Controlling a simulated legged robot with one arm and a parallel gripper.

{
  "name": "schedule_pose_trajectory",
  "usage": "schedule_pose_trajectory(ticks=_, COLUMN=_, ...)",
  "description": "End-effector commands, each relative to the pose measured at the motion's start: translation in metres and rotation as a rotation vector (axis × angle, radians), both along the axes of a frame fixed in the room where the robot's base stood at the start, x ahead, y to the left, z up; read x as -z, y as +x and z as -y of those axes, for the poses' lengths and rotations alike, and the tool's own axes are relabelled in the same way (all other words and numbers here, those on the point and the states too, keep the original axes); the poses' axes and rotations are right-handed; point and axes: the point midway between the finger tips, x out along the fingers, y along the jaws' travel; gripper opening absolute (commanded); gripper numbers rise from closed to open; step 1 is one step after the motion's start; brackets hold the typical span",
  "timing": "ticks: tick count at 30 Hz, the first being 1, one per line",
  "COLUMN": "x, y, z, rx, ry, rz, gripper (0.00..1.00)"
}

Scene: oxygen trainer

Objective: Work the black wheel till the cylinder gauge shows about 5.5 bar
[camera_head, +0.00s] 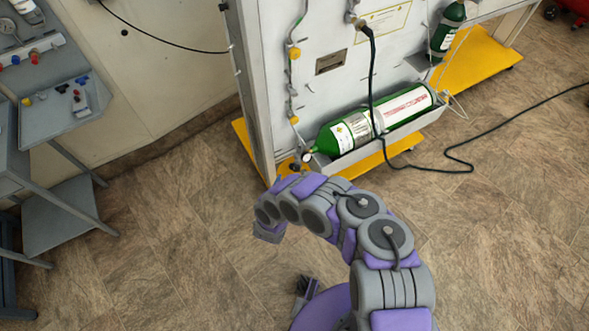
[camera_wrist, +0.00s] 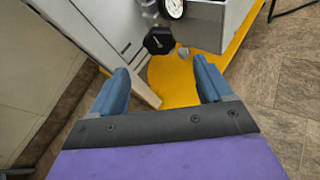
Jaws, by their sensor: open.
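The black wheel (camera_wrist: 159,41) shows in the wrist view, ahead of and between my fingers, with clear space around it. The cylinder gauge (camera_wrist: 173,8) is a round white dial just above and right of the wheel, cut by the top edge; its reading cannot be made out. In the head view the gauge (camera_head: 307,157) is small, at the left end of the green cylinder (camera_head: 350,132) lying in a grey cradle. My gripper (camera_wrist: 160,88) is open and empty, short of the wheel and not touching it.
The panel stands on a yellow base (camera_wrist: 178,82) close under the wheel. A grey panel post (camera_wrist: 98,35) runs left of it. A black cable (camera_head: 373,90) hangs in front of the cylinder and trails over the floor. A grey bench (camera_head: 62,108) stands at left, with free floor between.

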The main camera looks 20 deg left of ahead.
Motion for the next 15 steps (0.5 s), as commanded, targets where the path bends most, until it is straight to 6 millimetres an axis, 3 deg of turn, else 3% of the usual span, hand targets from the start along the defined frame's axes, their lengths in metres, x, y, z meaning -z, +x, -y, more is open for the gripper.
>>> schedule_pose_trajectory(ticks=9, x=0.025, y=0.059, z=-0.006, rx=0.003, ry=0.002, rz=0.004, gripper=0.79)
schedule_pose_trajectory(ticks=15, x=0.036, y=0.085, z=-0.009, rx=0.001, ry=0.002, rz=0.001, gripper=0.79)
